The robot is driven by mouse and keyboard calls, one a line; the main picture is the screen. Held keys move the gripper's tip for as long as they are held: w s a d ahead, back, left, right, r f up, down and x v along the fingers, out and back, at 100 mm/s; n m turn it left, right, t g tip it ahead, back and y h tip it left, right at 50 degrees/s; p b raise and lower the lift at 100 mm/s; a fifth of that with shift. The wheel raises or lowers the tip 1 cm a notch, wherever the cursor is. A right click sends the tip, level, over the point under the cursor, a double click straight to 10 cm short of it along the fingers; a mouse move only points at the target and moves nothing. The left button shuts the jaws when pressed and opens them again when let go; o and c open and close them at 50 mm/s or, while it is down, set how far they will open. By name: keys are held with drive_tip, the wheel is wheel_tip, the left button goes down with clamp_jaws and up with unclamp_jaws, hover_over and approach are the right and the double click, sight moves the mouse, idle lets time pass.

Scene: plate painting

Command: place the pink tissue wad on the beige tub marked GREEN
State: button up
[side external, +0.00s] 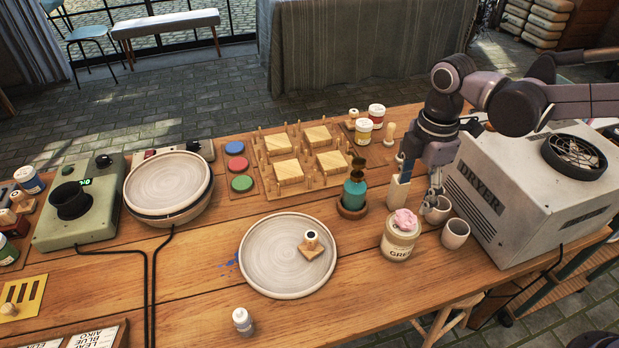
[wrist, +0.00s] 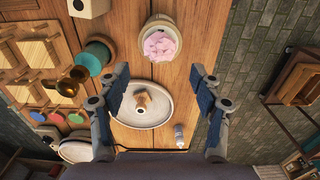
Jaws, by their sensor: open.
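The pink tissue wad (side external: 405,219) rests on top of the beige tub marked GREEN (side external: 399,246) in the side external view. In the wrist view the wad (wrist: 160,45) sits within the rim of the tub (wrist: 178,39). My gripper (side external: 418,186) is open and empty, with its fingers pointing down above and behind the tub. In the wrist view its two fingers (wrist: 158,74) are spread wide with nothing between the tips, and the wad lies beyond them, apart from both.
Two small cups (side external: 455,233) stand right of the tub, by the dryer (side external: 520,190). A teal bottle (side external: 354,192) stands to the left. A large plate (side external: 265,262) holds a wooden stamp (side external: 311,246). Clear tabletop lies in front of the tub.

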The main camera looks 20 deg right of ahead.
sight(407, 214)
drive_tip(key=s+d+r+m+t, duration=0.2)
drive_tip(key=s+d+m+t, duration=0.1)
drive_tip(key=s+d+m, duration=0.2)
drive_tip(key=s+d+r+m+t, duration=0.2)
drive_tip(key=s+d+m+t, duration=0.2)
drive_tip(key=d+m, duration=0.6)
drive_tip(key=m, duration=0.3)
drive_tip(key=shift+s, duration=0.35)
